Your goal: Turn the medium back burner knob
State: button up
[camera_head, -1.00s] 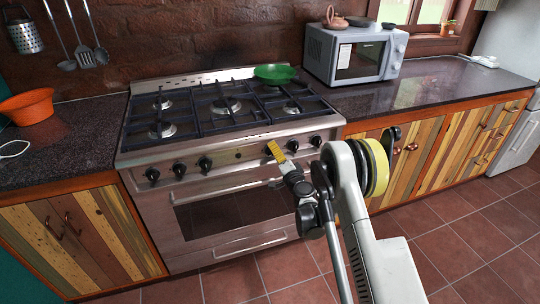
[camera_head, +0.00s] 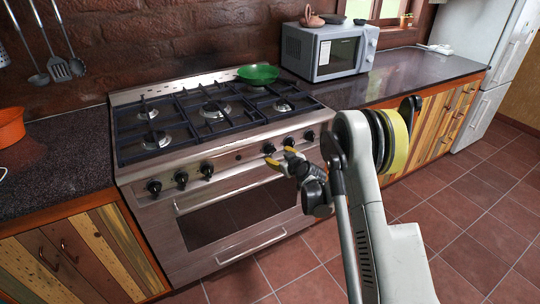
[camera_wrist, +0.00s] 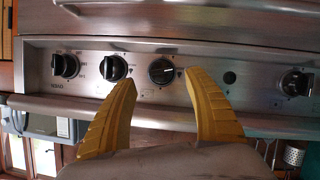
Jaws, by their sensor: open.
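The silver stove (camera_head: 230,180) has a front panel with black knobs, three on the left and three on the right. My gripper (camera_head: 280,155) is open and empty, its yellow fingers in front of the right group. In the wrist view the open fingers (camera_wrist: 163,80) frame a black knob (camera_wrist: 161,70), which matches the leftmost knob of the right group (camera_head: 269,148) in the head view. I cannot tell the gap in depth or any contact. The neighbouring knob (camera_wrist: 113,68) is just outside the finger on the left. Which knob is the medium back one is not readable.
A green pan (camera_head: 258,74) rests on the back right of the hob. The oven handle (camera_head: 230,192) runs below the knobs. A microwave (camera_head: 330,50) stands on the right counter. The tiled floor (camera_head: 470,240) at the right is clear.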

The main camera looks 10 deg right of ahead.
aim_at(272, 150)
jog(key=b+x, duration=0.2)
jog(key=x, duration=0.4)
jog(key=shift+w+a+f, duration=0.15)
jog(key=shift+w, duration=0.2)
jog(key=shift+c, duration=0.6)
jog(key=c, duration=1.1)
